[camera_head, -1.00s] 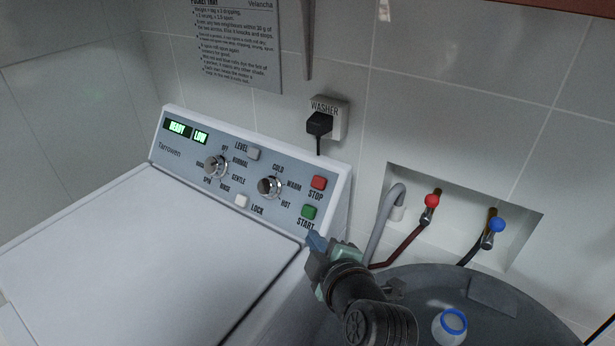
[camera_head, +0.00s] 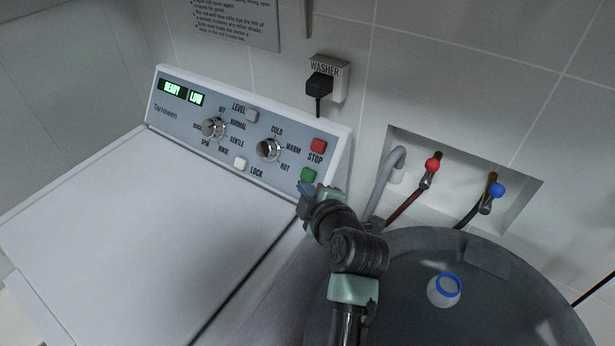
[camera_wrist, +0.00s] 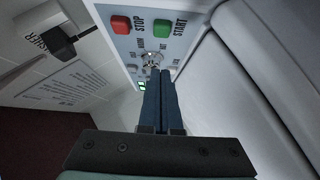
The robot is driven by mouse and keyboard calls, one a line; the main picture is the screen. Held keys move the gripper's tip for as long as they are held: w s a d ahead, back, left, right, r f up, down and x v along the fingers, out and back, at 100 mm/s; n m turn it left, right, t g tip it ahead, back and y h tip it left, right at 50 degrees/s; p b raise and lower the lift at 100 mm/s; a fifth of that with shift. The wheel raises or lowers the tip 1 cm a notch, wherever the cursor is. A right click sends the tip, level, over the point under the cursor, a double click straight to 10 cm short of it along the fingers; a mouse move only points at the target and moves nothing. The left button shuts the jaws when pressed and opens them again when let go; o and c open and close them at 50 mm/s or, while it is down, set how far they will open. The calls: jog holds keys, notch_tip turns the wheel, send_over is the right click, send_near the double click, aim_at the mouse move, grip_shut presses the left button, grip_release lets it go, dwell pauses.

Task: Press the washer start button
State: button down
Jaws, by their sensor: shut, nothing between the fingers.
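The washer's control panel (camera_head: 190,122) slopes along the back of the white washer. The green START button (camera_head: 309,175) sits at its lower right end, below the red STOP button (camera_head: 318,146). In the wrist view the green button (camera_wrist: 163,27) is beside the red one (camera_wrist: 121,24). My gripper (camera_head: 306,190) is shut and empty, just below the green button in the head view, hiding the START label there. In the wrist view the blue fingers (camera_wrist: 160,75) lie together, with the green button beyond their tips. I cannot tell whether they touch the panel. The display (camera_head: 180,91) reads READY LOW.
Red (camera_head: 432,165) and blue (camera_head: 497,190) taps sit in a wall recess. A black plug (camera_head: 318,86) is in the WASHER socket. The white lid (camera_head: 130,230) is clear.

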aim_at(303, 174)
jog(key=x, duration=0.2)
jog(key=d+x, duration=0.1)
jog(key=x, duration=0.3)
jog(key=shift+w+d+f, duration=0.15)
jog(key=shift+w+f, duration=0.2)
jog(key=shift+f, duration=0.1)
jog(key=shift+w+d+f, duration=0.45)
jog(key=shift+w+f, duration=0.15)
